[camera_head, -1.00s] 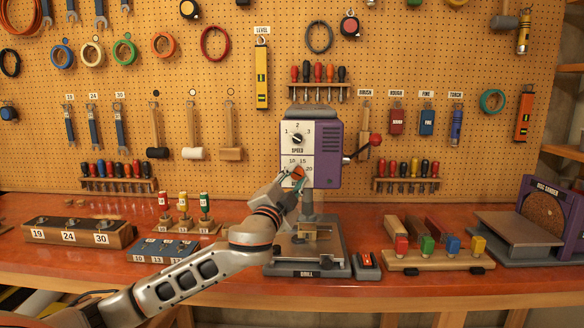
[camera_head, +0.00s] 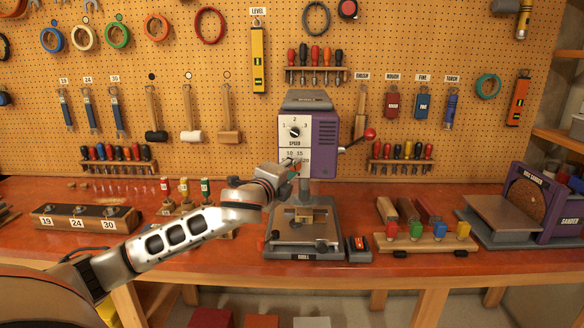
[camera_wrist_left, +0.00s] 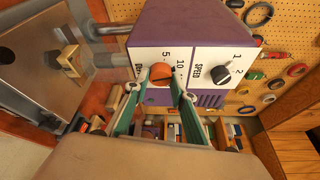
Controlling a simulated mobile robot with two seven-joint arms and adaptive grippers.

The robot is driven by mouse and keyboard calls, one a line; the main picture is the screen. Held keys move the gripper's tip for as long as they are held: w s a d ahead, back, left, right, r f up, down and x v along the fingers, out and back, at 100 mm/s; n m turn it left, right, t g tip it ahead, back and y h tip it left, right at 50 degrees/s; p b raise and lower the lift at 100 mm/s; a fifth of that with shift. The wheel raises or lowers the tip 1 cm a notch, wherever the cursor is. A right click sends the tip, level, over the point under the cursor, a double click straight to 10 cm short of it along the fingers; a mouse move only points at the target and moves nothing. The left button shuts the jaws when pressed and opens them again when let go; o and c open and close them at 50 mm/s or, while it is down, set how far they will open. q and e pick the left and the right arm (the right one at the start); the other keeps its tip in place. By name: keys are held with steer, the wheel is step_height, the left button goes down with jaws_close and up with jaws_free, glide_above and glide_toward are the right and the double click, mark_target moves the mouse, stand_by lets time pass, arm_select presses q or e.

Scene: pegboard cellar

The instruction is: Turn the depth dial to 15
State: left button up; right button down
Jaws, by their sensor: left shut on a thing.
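The purple drill press (camera_head: 323,140) stands on the bench with a white front panel (camera_head: 290,140). Its orange-red depth dial (camera_wrist_left: 160,73) shows in the left wrist view between my teal fingertips, with "5" and "10" readable beside it. My left gripper (camera_wrist_left: 159,85) is shut on this dial. In the head view my left gripper (camera_head: 292,168) covers the dial and the lower panel, leaving "10" and "15" partly visible above it. I cannot tell which number the dial points at. My right gripper is not in view.
The black speed knob (camera_head: 294,132) sits just above on the same panel. A red-tipped lever (camera_head: 369,133) sticks out at the drill's right. A socket block (camera_head: 87,219) stands left on the bench, colored blocks (camera_head: 427,232) and a disc sander (camera_head: 545,210) right.

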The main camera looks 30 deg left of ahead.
arm_select(q)
steer(key=shift+d+r+m+g+y, duration=0.1)
steer(key=shift+m+g+y, duration=0.45)
steer(key=shift+m, duration=1)
steer(key=shift+d+r+m+g+y, duration=0.15)
steer(key=shift+m+g, duration=0.7)
steer(key=shift+m, duration=0.7)
steer(key=shift+a+f, duration=0.1)
steer(key=o, duration=1.1)
steer(key=v, duration=1.2)
steer(key=shift+w, duration=0.1)
